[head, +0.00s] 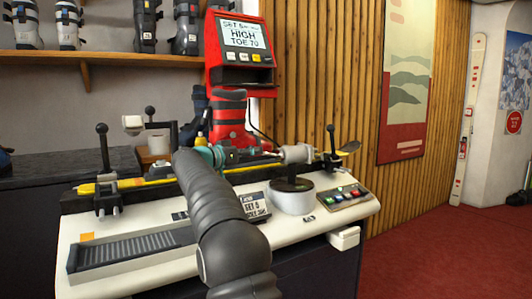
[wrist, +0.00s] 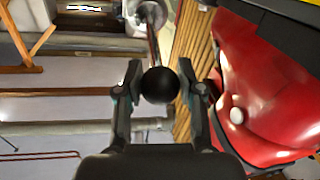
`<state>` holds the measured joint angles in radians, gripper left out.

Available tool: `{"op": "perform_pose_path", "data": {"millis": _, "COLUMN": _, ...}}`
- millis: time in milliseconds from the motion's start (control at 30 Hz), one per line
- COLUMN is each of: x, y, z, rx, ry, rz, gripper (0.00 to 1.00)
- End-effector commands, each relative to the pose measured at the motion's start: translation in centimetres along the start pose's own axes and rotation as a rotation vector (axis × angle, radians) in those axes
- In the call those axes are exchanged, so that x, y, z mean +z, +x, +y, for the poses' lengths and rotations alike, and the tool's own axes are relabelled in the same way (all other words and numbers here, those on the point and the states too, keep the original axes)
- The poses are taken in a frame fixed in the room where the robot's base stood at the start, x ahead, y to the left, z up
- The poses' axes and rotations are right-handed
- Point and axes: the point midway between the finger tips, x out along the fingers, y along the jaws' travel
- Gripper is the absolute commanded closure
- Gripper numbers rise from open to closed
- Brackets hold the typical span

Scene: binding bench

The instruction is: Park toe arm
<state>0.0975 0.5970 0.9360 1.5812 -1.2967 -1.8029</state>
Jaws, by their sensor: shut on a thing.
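In the wrist view a round black knob (wrist: 159,86) sits between the two fingers of my gripper (wrist: 160,80), which is shut on it. A thin metal rod runs from behind the knob up to a pale round end piece (wrist: 150,14). It looks like the toe arm's handle, though the frames do not fully show what it joins. In the head view my arm hides most of the gripper and the knob.
The white bench (head: 150,230) carries a ribbed grey plate (head: 135,250), a yellow ski-like bar (head: 150,181), black-knobbed clamps (head: 103,150) (head: 332,150), a round pedestal (head: 294,198) and a button panel (head: 345,196). Ski boots stand on the shelf (head: 110,58). Red floor (head: 430,250) lies clear at right.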

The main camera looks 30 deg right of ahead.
Motion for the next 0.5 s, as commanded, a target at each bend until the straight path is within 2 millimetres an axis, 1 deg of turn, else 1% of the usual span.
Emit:
{"op": "perform_pose_path", "data": {"millis": 33, "x": -0.34, "y": -0.33, "z": -0.12, "rx": -0.002, "ry": 0.003, "rz": 0.004, "gripper": 1.0}}
{"op": "perform_pose_path", "data": {"millis": 133, "x": -0.39, "y": -0.71, "z": -0.35, "rx": -0.005, "ry": 0.003, "rz": 0.004, "gripper": 1.0}}
{"op": "perform_pose_path", "data": {"millis": 467, "x": -0.42, "y": -0.91, "z": -0.55, "rx": -0.01, "ry": 0.003, "rz": 0.006, "gripper": 1.0}}
{"op": "perform_pose_path", "data": {"millis": 500, "x": -0.43, "y": -0.92, "z": -0.56, "rx": -0.01, "ry": 0.002, "rz": 0.006, "gripper": 0.55}}
